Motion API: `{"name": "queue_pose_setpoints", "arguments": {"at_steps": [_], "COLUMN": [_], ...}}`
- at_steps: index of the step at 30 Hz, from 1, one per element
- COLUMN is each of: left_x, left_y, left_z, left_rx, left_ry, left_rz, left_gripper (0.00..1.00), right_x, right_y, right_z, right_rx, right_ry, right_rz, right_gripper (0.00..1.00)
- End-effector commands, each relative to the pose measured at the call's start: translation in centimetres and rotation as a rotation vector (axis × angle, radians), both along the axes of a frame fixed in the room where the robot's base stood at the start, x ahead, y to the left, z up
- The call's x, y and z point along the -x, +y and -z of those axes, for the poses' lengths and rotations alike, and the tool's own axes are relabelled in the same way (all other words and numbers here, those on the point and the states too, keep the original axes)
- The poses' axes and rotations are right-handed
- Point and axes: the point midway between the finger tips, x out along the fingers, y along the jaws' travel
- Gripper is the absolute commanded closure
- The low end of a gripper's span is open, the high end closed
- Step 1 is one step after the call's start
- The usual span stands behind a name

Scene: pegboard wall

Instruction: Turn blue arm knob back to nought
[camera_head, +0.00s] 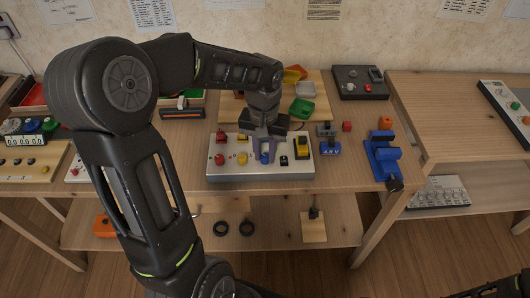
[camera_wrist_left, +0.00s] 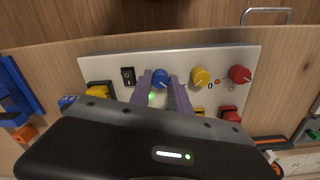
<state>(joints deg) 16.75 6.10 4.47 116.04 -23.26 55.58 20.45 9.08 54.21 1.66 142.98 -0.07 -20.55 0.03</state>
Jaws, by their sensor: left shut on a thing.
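The white control panel (camera_head: 215,173) lies on the wooden table; it also shows in the left wrist view (camera_wrist_left: 225,60). The blue knob (camera_wrist_left: 160,77) sits on the panel between the black rocker switch (camera_wrist_left: 128,76) and the yellow knob (camera_wrist_left: 200,76). In the head view the blue knob (camera_head: 264,158) shows just below the fingertips. My left gripper (camera_head: 264,152) points down at the panel and is shut on the blue knob, one finger on each side (camera_wrist_left: 161,84). The knob's pointer and scale are too small to read.
A red knob (camera_head: 220,160) and the yellow knob are close on the left of the gripper. A yellow switch block (camera_head: 302,147) is on the right.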

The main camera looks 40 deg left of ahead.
Motion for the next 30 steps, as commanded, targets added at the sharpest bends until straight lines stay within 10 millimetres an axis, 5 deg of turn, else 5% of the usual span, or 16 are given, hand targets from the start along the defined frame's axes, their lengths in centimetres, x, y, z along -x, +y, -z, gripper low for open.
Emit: {"name": "queue_pose_setpoints", "arguments": {"at_steps": [10, 11, 19, 30], "left_x": [-0.07, -0.07, -0.03, -0.05], "left_y": [0.01, 0.01, 0.0, 0.02], "left_z": [-0.02, -0.02, -0.01, -0.65], "left_rx": [0.0, 0.0, 0.0, 0.0], "left_ry": [-0.002, -0.002, -0.001, -0.001], "left_rz": [-0.004, -0.003, -0.002, -0.002], "left_gripper": [1.0, 0.76, 0.55, 0.55], "right_x": [0.01, 0.0, 0.0, 0.0], "right_y": [0.01, 0.0, 0.0, 0.0], "right_z": [0.01, 0.01, 0.01, -0.02], "right_rx": [0.0, 0.0, 0.0, 0.0], "right_ry": [0.0, 0.0, 0.0, 0.0], "right_rz": [0.0, 0.0, 0.0, 0.0], "right_gripper": [0.64, 0.64, 0.64, 0.64]}}
